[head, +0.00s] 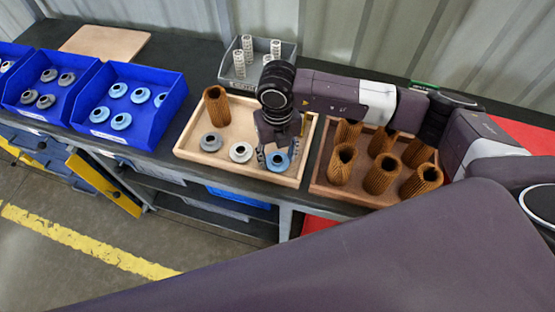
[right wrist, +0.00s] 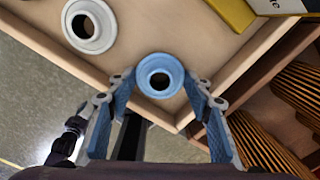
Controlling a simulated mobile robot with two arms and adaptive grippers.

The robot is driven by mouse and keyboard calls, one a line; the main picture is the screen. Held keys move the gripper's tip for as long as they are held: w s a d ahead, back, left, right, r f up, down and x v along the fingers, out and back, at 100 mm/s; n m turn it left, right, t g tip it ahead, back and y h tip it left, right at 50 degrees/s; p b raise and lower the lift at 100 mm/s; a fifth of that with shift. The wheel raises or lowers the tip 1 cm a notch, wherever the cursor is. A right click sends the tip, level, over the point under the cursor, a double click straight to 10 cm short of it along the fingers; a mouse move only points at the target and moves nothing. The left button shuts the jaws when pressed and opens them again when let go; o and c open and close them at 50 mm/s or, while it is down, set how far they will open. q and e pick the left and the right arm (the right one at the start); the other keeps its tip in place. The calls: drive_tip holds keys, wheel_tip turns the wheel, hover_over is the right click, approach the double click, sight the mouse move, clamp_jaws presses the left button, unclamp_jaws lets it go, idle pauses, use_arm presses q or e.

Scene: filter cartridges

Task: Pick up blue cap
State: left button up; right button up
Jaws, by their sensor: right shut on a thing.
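The blue cap (head: 278,162) is a ring with a central hole, at the front right corner of the light wooden tray (head: 183,152). It also shows in the right wrist view (right wrist: 160,62), between the fingertips. My right gripper (head: 277,153) points down over the tray and is shut on the blue cap, one finger on each side; it shows in the right wrist view too (right wrist: 159,82). I cannot tell whether the cap touches the tray floor. My left gripper is not in view.
A grey cap (head: 211,142), a white cap (head: 240,152) and a pleated brown filter (head: 217,105) stand in the same tray. A brown tray (head: 318,185) of several filters is to the right. Blue bins (head: 158,128) with caps are left; a grey bin (head: 228,72) is behind.

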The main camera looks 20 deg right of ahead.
sight(277, 158)
drive_tip(key=shift+r, duration=0.1)
drive_tip(key=shift+w+r, duration=0.1)
drive_tip(key=shift+r, duration=0.45)
wheel_tip(277, 158, up, 19)
drive_tip(key=b, duration=0.3)
drive_tip(key=shift+f, duration=0.15)
